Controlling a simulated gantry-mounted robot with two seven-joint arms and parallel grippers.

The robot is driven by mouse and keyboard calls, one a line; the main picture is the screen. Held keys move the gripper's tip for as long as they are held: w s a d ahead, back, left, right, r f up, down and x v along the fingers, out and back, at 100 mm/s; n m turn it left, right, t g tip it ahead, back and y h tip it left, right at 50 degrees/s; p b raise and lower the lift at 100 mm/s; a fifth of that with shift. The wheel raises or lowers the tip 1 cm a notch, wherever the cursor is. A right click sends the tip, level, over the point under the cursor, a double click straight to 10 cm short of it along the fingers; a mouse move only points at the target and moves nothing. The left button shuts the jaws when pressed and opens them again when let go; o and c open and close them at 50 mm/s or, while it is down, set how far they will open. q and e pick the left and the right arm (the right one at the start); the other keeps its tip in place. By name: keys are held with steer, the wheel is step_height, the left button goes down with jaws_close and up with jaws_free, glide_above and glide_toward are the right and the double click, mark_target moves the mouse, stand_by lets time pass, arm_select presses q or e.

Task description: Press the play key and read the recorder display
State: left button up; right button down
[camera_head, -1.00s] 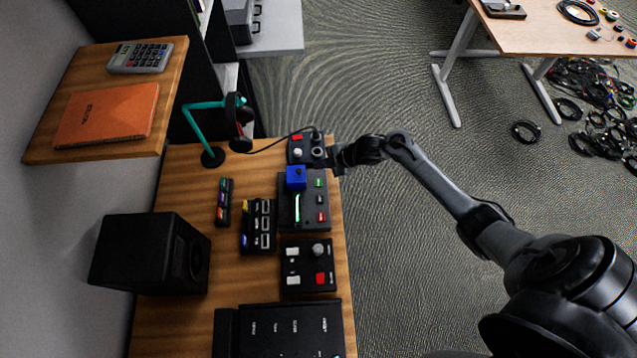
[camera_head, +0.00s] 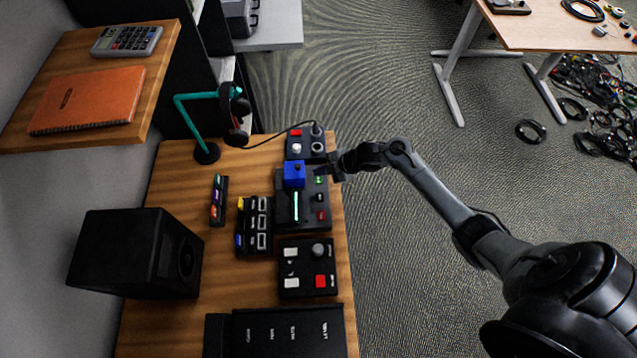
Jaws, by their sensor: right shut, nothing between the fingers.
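The recorder seems to be the black box (camera_head: 286,220) with a blue block (camera_head: 294,173), a lit green bar (camera_head: 297,205) and a column of small keys at its right side. The top key is green (camera_head: 319,180), a dark one is below it, and the lowest is red (camera_head: 321,215). Any lettering on them is too small to read. My right gripper (camera_head: 322,170) is shut and empty, at the recorder's upper right corner, just above the green key in the picture. I cannot tell whether it touches the key. My left gripper is out of view.
A small box (camera_head: 297,139) with a red button and knobs lies behind the recorder. A labelled rack (camera_head: 254,226) stands left of it, a button box (camera_head: 306,253) in front.

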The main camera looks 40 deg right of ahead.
mark_target(321, 180)
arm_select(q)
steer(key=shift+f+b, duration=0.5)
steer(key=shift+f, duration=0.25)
arm_select(e)
steer(key=shift+f, duration=0.95)
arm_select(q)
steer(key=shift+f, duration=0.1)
arm_select(e)
steer(key=shift+f, duration=0.2)
stand_by(0.4)
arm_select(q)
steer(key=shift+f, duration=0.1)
arm_select(e)
steer(key=shift+f, duration=0.25)
arm_select(q)
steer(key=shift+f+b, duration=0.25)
steer(key=shift+b, duration=0.2)
arm_select(e)
steer(key=shift+f, duration=0.4)
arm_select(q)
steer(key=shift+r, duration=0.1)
arm_select(e)
steer(key=shift+r, duration=0.1)
arm_select(q)
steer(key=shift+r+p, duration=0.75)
steer(key=shift+p, duration=0.1)
arm_select(e)
steer(key=shift+r, duration=0.75)
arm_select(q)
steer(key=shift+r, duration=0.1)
